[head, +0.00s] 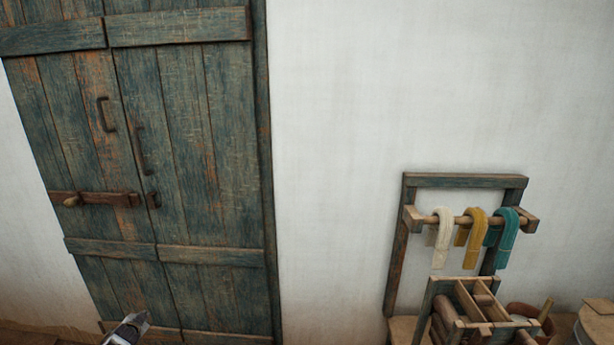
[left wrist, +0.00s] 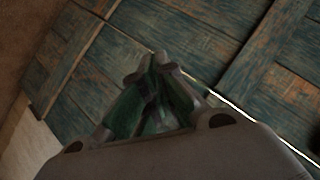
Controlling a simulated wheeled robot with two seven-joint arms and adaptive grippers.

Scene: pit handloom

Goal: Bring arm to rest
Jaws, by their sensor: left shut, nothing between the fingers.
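My left gripper (head: 130,328) shows at the bottom left of the head view, low in front of the wooden double door (head: 190,120). In the left wrist view the left gripper (left wrist: 157,75) is shut, its fingers together with nothing between them. Weathered blue-green door planks fill most of the background there. The gap between gripper and door cannot be told exactly. My right gripper is in neither view.
A wooden bolt (head: 95,199) and handles sit on the door. At the right, a wooden rack (head: 465,181) carries white, yellow and teal yarn hanks (head: 506,236). A divided wooden box (head: 430,298) stands below. The white wall (head: 340,150) between is bare.

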